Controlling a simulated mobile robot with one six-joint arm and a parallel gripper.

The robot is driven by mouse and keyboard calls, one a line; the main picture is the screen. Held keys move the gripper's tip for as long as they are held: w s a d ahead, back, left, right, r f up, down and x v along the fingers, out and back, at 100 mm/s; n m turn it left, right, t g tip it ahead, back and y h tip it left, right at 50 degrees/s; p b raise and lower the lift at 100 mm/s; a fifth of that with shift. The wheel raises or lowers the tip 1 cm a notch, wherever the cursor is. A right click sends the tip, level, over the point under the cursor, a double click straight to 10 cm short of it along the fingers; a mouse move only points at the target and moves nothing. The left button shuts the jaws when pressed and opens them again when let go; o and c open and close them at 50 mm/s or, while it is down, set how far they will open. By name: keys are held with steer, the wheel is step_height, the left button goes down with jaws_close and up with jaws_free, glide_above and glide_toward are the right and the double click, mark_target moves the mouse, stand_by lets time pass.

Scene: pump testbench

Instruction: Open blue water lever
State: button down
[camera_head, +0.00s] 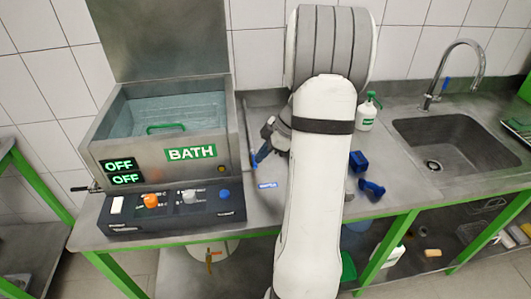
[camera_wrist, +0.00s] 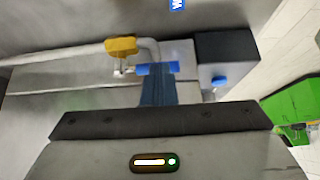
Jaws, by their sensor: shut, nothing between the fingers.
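The blue water lever (camera_wrist: 157,69) shows in the wrist view as a short blue bar lying across the picture beside a grey pipe. My gripper (camera_wrist: 157,82) is shut and empty, its fingertips right at the lever; I cannot tell whether they touch it. In the head view the blue lever (camera_head: 261,156) is small, left of my arm, above the blue WATER label (camera_head: 268,185). My gripper (camera_head: 268,134) is just beside it there, partly hidden by my arm. A yellow part (camera_wrist: 121,46) sits on the pipe left of the lever.
The bath (camera_head: 165,120) stands left, its displays reading OFF. The control panel (camera_head: 170,208) has an orange, a grey and a blue knob. Blue objects (camera_head: 371,188), a spray bottle (camera_head: 368,112) and the sink (camera_head: 460,140) are right of my arm.

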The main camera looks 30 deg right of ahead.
steer(key=shift+a+f, duration=0.3)
steer(key=shift+f, duration=0.05)
steer(key=w+b+v, duration=0.1)
steer(key=v, duration=1.4)
steer(key=shift+d+b, duration=0.25)
steer(key=shift+b, duration=0.1)
steer(key=s+a+m+g+h, duration=0.1)
steer(key=s+a+m+h, duration=0.15)
steer(key=a, duration=0.85)
steer(key=s+a+f+m+h, duration=0.1)
steer(key=s+a+m, duration=0.4)
steer(key=a, duration=0.3)
steer(key=s+a+f+m+h, duration=0.2)
steer(key=s+a+m, duration=0.3)
steer(key=s+a, duration=0.2)
steer(key=shift+a+f+t, duration=0.25)
steer(key=shift+a+t, duration=0.15)
steer(key=shift+a, duration=0.25)
steer(key=shift+w+h, duration=0.1)
steer(key=shift+h, duration=0.15)
